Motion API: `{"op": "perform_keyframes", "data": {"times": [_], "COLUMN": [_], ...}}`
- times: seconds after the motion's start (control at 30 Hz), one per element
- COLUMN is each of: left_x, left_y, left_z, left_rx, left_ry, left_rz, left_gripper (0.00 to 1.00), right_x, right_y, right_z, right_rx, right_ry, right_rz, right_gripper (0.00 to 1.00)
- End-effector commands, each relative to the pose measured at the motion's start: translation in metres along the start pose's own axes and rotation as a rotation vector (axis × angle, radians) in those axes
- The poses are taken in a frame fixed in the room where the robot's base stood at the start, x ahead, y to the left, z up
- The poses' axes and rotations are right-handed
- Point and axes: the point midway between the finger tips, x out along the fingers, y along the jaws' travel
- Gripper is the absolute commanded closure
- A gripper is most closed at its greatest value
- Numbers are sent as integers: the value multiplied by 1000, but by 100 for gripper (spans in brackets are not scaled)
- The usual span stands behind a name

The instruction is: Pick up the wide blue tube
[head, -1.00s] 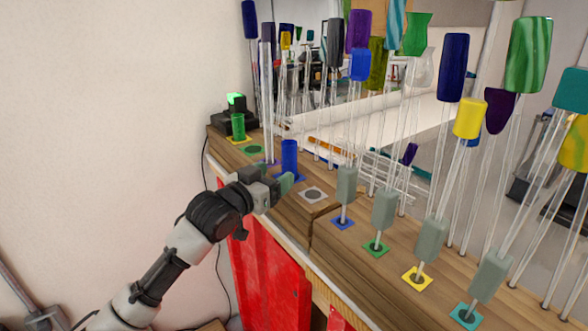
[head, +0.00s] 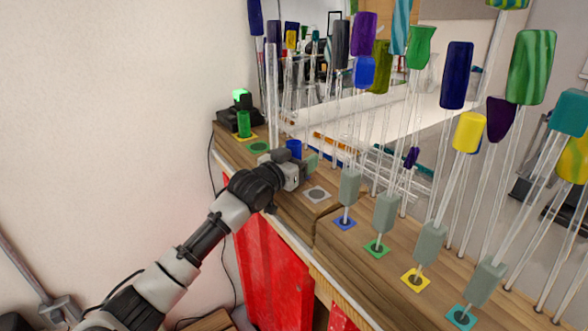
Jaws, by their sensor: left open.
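The wide blue tube (head: 294,147) stands upright on the wooden worktop, and only its upper part shows in the head view. My left gripper (head: 297,163) is open at the tube and hides its lower part and base. A greyish-green fingertip shows just right of the tube. The other finger is not clear, so I cannot tell whether the tube is between the fingers or whether they touch it. My right gripper is not in view.
A short green tube (head: 244,124) stands behind on a yellow mat, near a black device (head: 240,108) with a green light. A white square mat (head: 317,194) lies right of my gripper. Tall glass rods with coloured tops (head: 468,132) crowd the right side.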

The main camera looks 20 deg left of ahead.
Motion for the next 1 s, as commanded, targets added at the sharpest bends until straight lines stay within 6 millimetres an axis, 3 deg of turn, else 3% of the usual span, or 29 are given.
{"op": "perform_keyframes", "data": {"times": [0.07,0.4,0.43,0.73,1.0], "left_x": [0,0,0,0,0], "left_y": [0,0,0,0,0], "left_z": [0,0,0,-7,-57], "left_rx": [0,0,0,1,1], "left_ry": [0,-1,0,1,6], "left_rz": [0,0,0,0,0], "left_gripper": [34,86,88,88,88], "right_x": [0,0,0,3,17], "right_y": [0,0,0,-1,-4], "right_z": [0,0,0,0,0], "right_rx": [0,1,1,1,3], "right_ry": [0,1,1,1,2], "right_rz": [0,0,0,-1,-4], "right_gripper": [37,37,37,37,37]}}
